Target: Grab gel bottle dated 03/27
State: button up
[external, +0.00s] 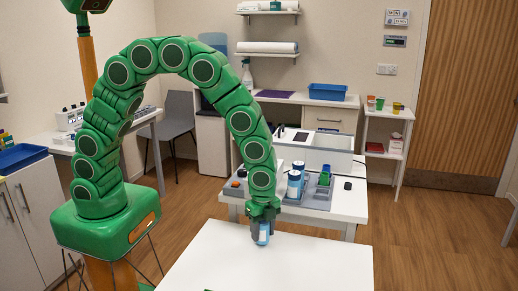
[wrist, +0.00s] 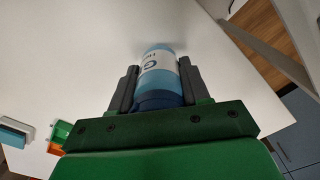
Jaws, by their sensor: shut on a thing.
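My gripper (external: 262,234) is shut on a light-blue gel bottle (external: 263,237) with a white label. In the wrist view the bottle (wrist: 160,68) sits between the two dark fingers of my gripper (wrist: 157,85), its dark-blue end towards the palm. Part of a large letter shows on the label; no date can be read. In the external view the bottle is at the back edge of the front white table (external: 270,268); I cannot tell whether it touches the top. Two more bottles with blue and white parts (external: 294,184) stand on the table behind.
The table behind holds a grey tray (external: 318,197), a green container (external: 324,179) and a small black object (external: 348,186). A white panel stands at its back. The front table top is mostly bare. A blue bin (external: 327,92) sits on the far counter.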

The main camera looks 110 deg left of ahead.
notch_tip(320, 180, up, 3)
jog(key=shift+f, duration=0.2)
jog(key=s+d+r, duration=0.1)
jog(key=s+r, duration=0.8)
jog(key=s, duration=0.4)
jog(key=shift+s+d+r, duration=0.3)
jog(key=shift+s+d, duration=0.05)
jog(key=shift+s, duration=0.05)
